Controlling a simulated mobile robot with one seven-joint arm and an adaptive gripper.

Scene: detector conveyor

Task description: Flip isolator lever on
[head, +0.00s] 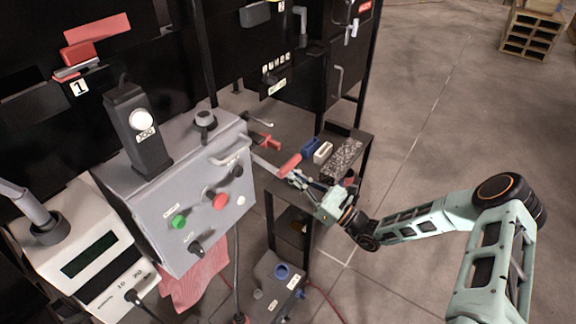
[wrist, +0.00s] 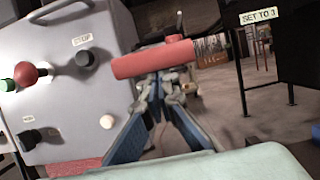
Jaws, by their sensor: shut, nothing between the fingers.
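The isolator lever appears to be the grey bar with a thick red grip (head: 290,165) at the right side of the grey control box (head: 182,222). In the wrist view the red grip (wrist: 153,59) lies nearly level across the picture, just beyond and above my fingertips. My gripper (head: 298,180) is shut and empty, close beside the red grip on its near right side. In the wrist view my fingers (wrist: 160,88) meet below the grip. Whether they touch it I cannot tell. The lever's pivot is not clear.
The box front carries a green button (head: 178,221), a red knob (head: 219,201) and black knobs. A small dark table (head: 362,150) with blue and white blocks stands behind my gripper. A "SET TO 1" sign (wrist: 257,15) shows at upper right.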

